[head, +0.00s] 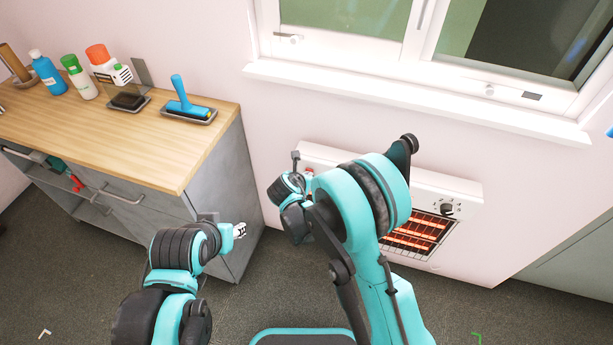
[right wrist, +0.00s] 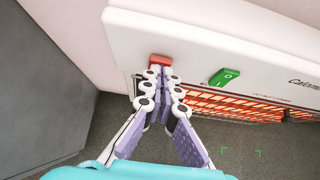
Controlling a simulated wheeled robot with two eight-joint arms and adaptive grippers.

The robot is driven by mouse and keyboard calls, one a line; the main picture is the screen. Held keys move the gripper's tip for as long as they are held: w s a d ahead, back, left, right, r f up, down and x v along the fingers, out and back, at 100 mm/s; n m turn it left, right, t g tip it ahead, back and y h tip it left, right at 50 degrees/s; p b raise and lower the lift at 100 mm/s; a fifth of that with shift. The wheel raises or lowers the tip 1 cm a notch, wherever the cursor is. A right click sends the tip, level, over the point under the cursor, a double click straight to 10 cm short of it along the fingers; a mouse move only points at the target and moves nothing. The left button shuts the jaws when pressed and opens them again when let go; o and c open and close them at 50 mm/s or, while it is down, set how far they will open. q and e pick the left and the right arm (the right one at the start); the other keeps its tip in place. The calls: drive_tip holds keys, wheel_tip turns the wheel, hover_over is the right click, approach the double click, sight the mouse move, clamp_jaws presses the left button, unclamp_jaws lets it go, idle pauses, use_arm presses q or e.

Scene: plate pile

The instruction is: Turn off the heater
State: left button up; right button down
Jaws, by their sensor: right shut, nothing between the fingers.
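The heater is a white wall unit (head: 455,186) below the window, with orange glowing bars behind a grille; my right arm hides its middle. In the right wrist view, its white casing (right wrist: 200,42) carries a red switch (right wrist: 160,60) and a green rocker switch (right wrist: 224,77) to the right of it. My right gripper (right wrist: 163,73) is shut and empty, its fingertips right at the red switch; whether they touch it I cannot tell. A dark round knob (head: 447,209) is at the heater's right end. My left gripper (head: 240,231) is beside the cabinet, away from the heater; its jaws are too small to read.
A grey cabinet with a wooden top (head: 150,130) stands left of the heater. On it are a blue-handled tool in a tray (head: 185,108), a blue bottle (head: 48,75) and a green-capped bottle (head: 82,80). The window sill (head: 420,102) juts out above the heater. Dark floor lies below.

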use_arm(q)
drive_tip(key=shift+r, duration=0.5)
use_arm(e)
drive_tip(key=shift+w+d+r+g, duration=0.1)
drive_tip(key=shift+w+r+g, duration=0.1)
drive_tip(key=shift+g, duration=0.2)
use_arm(q)
drive_tip(key=shift+r+p, duration=0.45)
drive_tip(key=shift+p, duration=0.1)
use_arm(e)
drive_tip(key=shift+r, duration=0.75)
